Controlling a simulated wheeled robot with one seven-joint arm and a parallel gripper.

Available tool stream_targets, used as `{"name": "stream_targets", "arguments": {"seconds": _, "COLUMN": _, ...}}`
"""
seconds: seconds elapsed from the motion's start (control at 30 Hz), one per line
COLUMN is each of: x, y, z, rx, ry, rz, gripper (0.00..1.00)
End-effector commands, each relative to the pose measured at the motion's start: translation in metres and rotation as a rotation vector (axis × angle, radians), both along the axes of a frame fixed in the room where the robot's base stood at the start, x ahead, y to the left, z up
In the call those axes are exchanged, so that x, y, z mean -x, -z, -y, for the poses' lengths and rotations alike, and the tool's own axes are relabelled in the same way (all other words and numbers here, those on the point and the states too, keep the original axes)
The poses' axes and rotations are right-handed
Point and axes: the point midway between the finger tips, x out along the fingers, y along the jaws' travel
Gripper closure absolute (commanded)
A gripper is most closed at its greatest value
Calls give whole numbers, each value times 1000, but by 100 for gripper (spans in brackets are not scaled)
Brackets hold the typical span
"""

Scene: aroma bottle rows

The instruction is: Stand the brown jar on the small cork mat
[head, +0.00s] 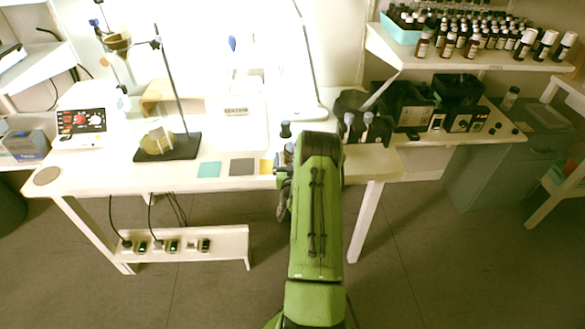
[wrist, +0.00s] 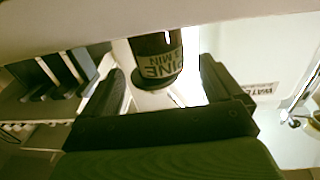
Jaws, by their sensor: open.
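The brown jar (wrist: 156,60) is dark, with a printed label, and appears upside down in the wrist view. It stands between the two fingers of my gripper (wrist: 163,66), which are open with a gap on each side. In the head view a dark cap (head: 285,129), which looks like the jar's, shows just beyond my gripper (head: 284,160); my green arm hides much of that spot. The small round cork mat (head: 47,176) lies bare at the front left corner of the table.
Teal (head: 209,170), grey (head: 242,166) and yellow squares lie along the table's front edge. A stand with a flask (head: 157,138) and a control box (head: 80,126) stand between the cork mat and the back. A shelf of small bottles (head: 470,60) is at right.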

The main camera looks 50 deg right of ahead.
Motion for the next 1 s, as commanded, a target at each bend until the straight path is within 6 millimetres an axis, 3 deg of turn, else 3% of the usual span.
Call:
{"name": "stream_targets", "arguments": {"seconds": 0.2, "x": 31, "y": 0, "z": -42, "rx": -1, "ry": 0, "rz": -2, "gripper": 7}}
{"name": "stream_targets", "arguments": {"seconds": 0.47, "x": 40, "y": -1, "z": -54, "rx": 0, "ry": 0, "rz": 1, "gripper": 7}}
{"name": "stream_targets", "arguments": {"seconds": 0.57, "x": 27, "y": -11, "z": -59, "rx": -12, "ry": -36, "rz": -5, "gripper": 7}}
{"name": "stream_targets", "arguments": {"seconds": 0.67, "x": -11, "y": -42, "z": -80, "rx": -61, "ry": -151, "rz": -45, "gripper": 7}}
{"name": "stream_targets", "arguments": {"seconds": 0.73, "x": -41, "y": -70, "z": -110, "rx": -113, "ry": -259, "rz": -99, "gripper": 7}}
{"name": "stream_targets", "arguments": {"seconds": 0.83, "x": -67, "y": -110, "z": -164, "rx": -184, "ry": -406, "rz": -200, "gripper": 7}}
{"name": "stream_targets", "arguments": {"seconds": 0.93, "x": -69, "y": -149, "z": -228, "rx": -249, "ry": -539, "rz": -324, "gripper": 7}}
{"name": "stream_targets", "arguments": {"seconds": 1.0, "x": -55, "y": -173, "z": -274, "rx": -289, "ry": -618, "rz": -420, "gripper": 7}}
